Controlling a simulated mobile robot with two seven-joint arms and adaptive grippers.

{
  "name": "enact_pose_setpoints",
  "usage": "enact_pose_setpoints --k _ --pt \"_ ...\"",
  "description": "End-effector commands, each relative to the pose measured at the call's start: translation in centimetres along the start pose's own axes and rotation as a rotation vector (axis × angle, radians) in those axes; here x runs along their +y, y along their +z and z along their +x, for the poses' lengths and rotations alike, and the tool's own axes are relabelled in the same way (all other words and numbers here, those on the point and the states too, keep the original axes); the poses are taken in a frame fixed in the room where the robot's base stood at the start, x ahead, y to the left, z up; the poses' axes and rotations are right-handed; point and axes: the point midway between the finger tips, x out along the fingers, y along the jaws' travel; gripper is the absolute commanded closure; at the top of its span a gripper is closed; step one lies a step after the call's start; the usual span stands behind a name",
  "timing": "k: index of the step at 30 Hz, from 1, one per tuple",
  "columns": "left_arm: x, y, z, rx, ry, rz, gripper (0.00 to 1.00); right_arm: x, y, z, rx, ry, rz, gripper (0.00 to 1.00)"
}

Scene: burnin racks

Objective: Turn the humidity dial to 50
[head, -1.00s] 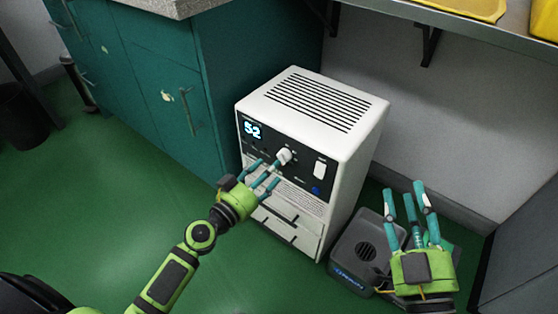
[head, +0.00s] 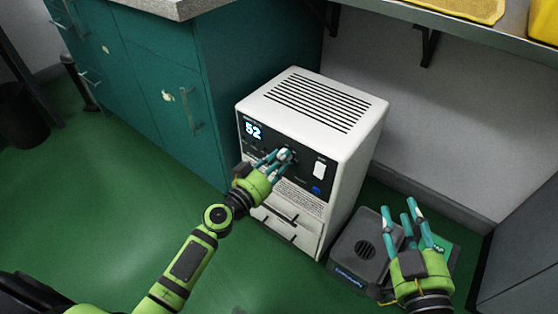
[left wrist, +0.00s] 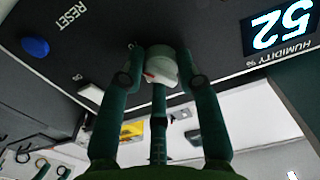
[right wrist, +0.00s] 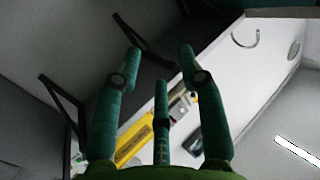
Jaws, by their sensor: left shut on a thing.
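The white humidity unit (head: 318,98) stands on the floor, with a dark front panel. Its display (head: 253,130) reads 52; in the left wrist view the display (left wrist: 282,25) shows upside down, labelled HUMIDITY %. The pale round dial (left wrist: 162,66) with a red mark sits between the fingers of my left gripper (left wrist: 160,75). In the head view my left gripper (head: 279,157) is at the panel, its fingers shut around the dial and partly hiding it. My right gripper (head: 406,222) is open and empty, fingers pointing up, right of the unit.
A blue RESET button (left wrist: 36,47) and a white switch (head: 320,170) are on the same panel. A dark grey device (head: 362,243) lies on the floor below my right gripper. A green cabinet (head: 160,80) stands left; a shelf with yellow trays (head: 460,8) is above right.

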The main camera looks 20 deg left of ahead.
Motion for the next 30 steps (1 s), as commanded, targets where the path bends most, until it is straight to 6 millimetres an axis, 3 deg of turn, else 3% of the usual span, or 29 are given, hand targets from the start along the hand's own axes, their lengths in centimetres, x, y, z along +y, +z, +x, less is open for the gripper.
enact_pose_setpoints --k 8,14,30 --pt "0.0 0.3 -0.1 -0.005 0.0 -0.042 0.99 -0.1 -0.3 0.0 0.019 -0.001 -0.001 0.6" --pt "0.1 0.4 -0.1 -0.006 0.0 -0.152 0.99 -0.5 -2.1 0.0 0.112 -0.011 -0.005 0.6" --pt "0.2 0.4 -0.1 -0.01 0.0 -0.648 0.99 -1.3 -5.5 -0.6 0.29 -0.029 -0.007 0.6"
